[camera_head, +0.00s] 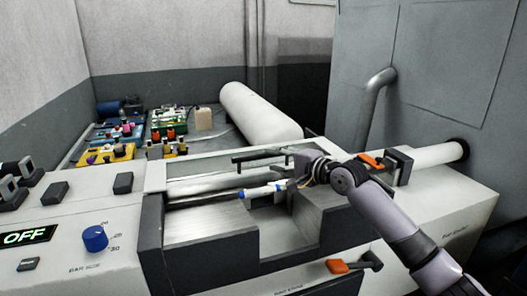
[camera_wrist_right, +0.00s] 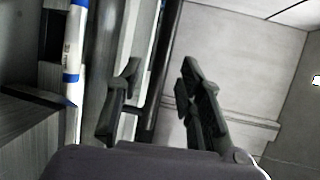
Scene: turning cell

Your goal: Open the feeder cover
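The bar feeder (camera_head: 465,226) is a pale machine with a long trough. A dark handle bar (camera_head: 257,157) runs along the trough's back side, and a pale panel lies beside it; I cannot tell the cover's exact outline. My right gripper (camera_head: 300,166) reaches in from the right, at the right end of this bar. In the right wrist view its two fingers (camera_wrist_right: 160,103) are spread apart, with the dark bar (camera_wrist_right: 167,60) passing between or just beyond them. Contact is not clear. My left gripper is not in view.
A white and blue stick-like object (camera_head: 262,190) lies in the trough. An orange-tipped lever (camera_head: 340,266) is on the front, with another orange piece (camera_head: 370,160) behind my arm. The control panel reads OFF (camera_head: 26,236). A white cylinder (camera_head: 258,112) and coloured trays lie behind.

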